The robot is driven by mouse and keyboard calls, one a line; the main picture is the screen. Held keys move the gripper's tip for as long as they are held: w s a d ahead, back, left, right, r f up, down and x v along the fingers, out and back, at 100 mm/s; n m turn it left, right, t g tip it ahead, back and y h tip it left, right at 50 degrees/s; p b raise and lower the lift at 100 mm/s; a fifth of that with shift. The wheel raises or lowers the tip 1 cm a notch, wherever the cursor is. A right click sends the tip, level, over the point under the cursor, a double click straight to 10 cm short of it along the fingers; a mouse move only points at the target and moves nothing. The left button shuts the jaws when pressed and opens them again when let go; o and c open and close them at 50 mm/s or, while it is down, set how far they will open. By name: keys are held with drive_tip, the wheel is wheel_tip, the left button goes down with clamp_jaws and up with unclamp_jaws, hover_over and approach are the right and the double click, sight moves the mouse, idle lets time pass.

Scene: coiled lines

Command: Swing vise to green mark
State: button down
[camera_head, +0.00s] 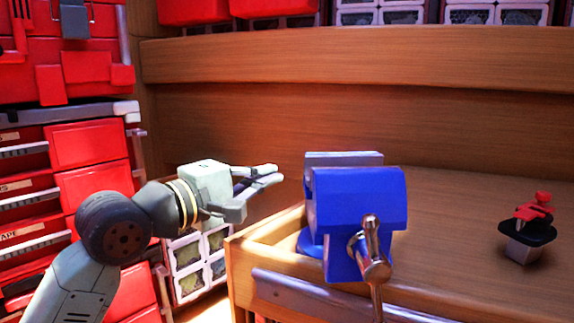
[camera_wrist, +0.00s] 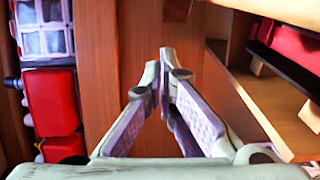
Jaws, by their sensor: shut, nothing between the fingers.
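The blue vise (camera_head: 345,205) stands at the left front corner of the wooden workbench, with a grey metal jaw at its back. Its metal screw handle (camera_head: 374,252) faces me and hangs down past the bench edge. My gripper (camera_head: 271,174) is to the left of the vise, apart from it and pointing towards it, at about the height of its top. Its fingers are together with nothing between them, as the wrist view (camera_wrist: 160,62) also shows. The vise cannot be made out in the wrist view. No green mark can be seen in either view.
The workbench (camera_head: 455,210) is mostly bare to the right of the vise, except for a small red and black clamp-like object (camera_head: 529,228). A wooden backboard (camera_head: 350,60) rises behind. Red drawers (camera_head: 90,145) stand at the left, with clear-fronted bins (camera_head: 195,262) below my gripper.

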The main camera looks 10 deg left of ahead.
drive_tip(key=d, duration=0.2)
drive_tip(key=d+p, duration=0.1)
drive_tip(key=d, duration=0.1)
drive_tip(key=shift+w, duration=0.35)
drive_tip(key=shift+w+d+m+g+h+b, duration=0.3)
drive_tip(key=shift+d+b, duration=0.35)
drive_tip(key=shift+b, duration=0.45)
drive_tip(key=shift+s, duration=0.1)
